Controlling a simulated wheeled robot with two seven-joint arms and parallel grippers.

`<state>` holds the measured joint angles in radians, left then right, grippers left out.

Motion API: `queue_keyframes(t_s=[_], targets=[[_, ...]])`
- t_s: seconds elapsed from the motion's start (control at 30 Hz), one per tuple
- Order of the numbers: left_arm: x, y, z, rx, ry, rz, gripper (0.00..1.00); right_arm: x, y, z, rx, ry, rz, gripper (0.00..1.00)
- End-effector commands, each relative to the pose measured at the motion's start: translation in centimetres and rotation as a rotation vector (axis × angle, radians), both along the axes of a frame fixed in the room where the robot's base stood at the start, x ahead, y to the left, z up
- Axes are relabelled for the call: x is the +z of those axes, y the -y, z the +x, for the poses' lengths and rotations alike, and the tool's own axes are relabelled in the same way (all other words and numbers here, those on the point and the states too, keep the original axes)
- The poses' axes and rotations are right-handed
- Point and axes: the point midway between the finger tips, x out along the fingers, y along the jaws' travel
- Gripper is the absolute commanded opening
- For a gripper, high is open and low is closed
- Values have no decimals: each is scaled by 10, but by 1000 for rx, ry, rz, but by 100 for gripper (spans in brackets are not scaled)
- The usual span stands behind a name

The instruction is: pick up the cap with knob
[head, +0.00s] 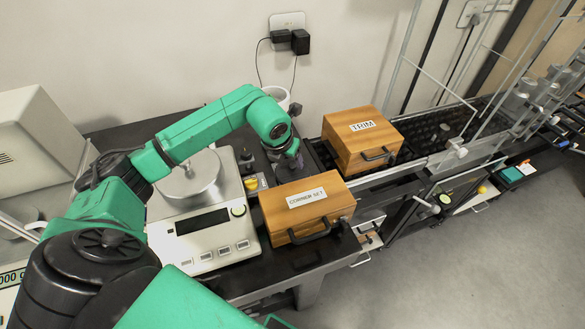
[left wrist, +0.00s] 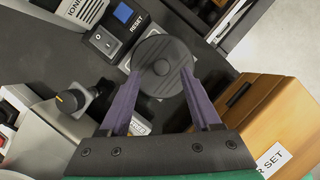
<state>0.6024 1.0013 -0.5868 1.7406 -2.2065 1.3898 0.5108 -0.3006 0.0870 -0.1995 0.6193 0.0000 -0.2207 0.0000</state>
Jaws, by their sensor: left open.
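The cap with knob (left wrist: 163,66) shows in the left wrist view as a dark round disc with a raised bar across it. It lies beyond and between the two purple fingers of my left gripper (head: 289,165). The fingers are open and stand on either side of it; whether they touch it I cannot tell. In the head view the gripper points down behind the CORNER SET box, and I cannot make out the cap there. My right gripper is not in view.
The wooden CORNER SET box (head: 325,209) stands close to the gripper; it also shows in the left wrist view (left wrist: 262,113). A weighing scale (head: 206,232) is to the left. A wooden TRIM box (head: 360,145) is at the right. A RESET switch box (left wrist: 103,41) is near the cap.

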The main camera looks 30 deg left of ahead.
Motion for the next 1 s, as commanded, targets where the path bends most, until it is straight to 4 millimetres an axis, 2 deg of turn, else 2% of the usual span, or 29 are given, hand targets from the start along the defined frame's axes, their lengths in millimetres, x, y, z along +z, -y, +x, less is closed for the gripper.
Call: queue_keyframes(t_s=[0.03,0.1,0.2,0.37,0.43,0.53,0.57,0.87,1.0], targets=[[-3,2,4,0,-5,-5,64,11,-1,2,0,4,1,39],[-18,2,9,2,-4,-4,64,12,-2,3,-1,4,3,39],[-28,1,13,-1,-2,-2,64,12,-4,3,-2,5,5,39],[-29,1,14,-1,0,-1,64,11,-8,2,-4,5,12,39],[-29,1,14,0,0,-1,45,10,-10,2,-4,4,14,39],[-29,1,14,-1,0,-2,7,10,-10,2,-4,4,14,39],[-29,1,14,-1,0,-2,0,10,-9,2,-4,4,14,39],[-28,1,14,-1,1,-2,0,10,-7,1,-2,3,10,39],[-18,0,15,1,3,-1,0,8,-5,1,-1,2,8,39]])
